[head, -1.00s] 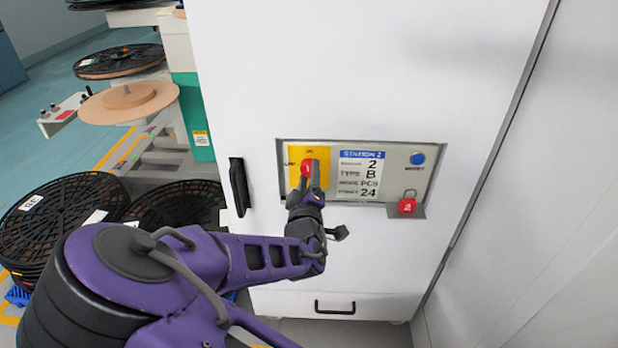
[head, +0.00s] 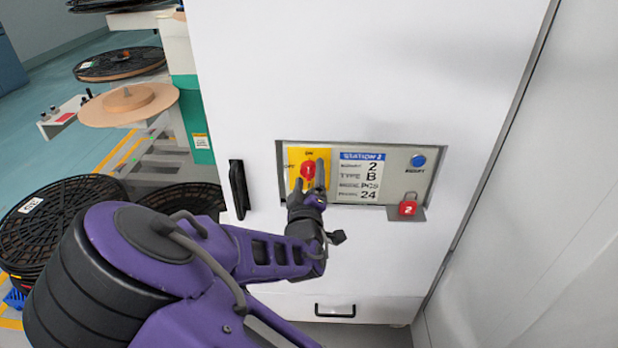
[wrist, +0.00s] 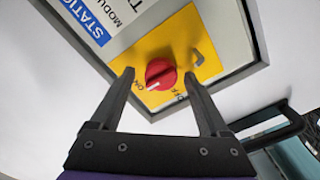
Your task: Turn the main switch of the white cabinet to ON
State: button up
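The white cabinet (head: 380,80) has a grey panel (head: 400,185) with a yellow plate (head: 294,154) at its left end. The main switch is a red round knob (head: 308,170) on this plate, also seen in the wrist view (wrist: 164,70). ON is printed above it and OFF to its left in the head view. The knob's white mark appears to point towards the ON side. My gripper (head: 309,174) is open in front of the plate. In the wrist view its two fingers (wrist: 159,76) stand apart, one on each side of the knob, with visible gaps.
A black door handle (head: 238,188) sticks out left of the panel. Black reels (head: 50,215) stand at the left. A pale wall (head: 545,220) closes the right side.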

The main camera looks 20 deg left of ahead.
jog(key=p+v, duration=0.4)
jog(key=v, duration=1.3)
jog(key=shift+s+d, duration=0.15)
jog(key=shift+s, duration=0.05)
jog(key=shift+w, duration=0.1)
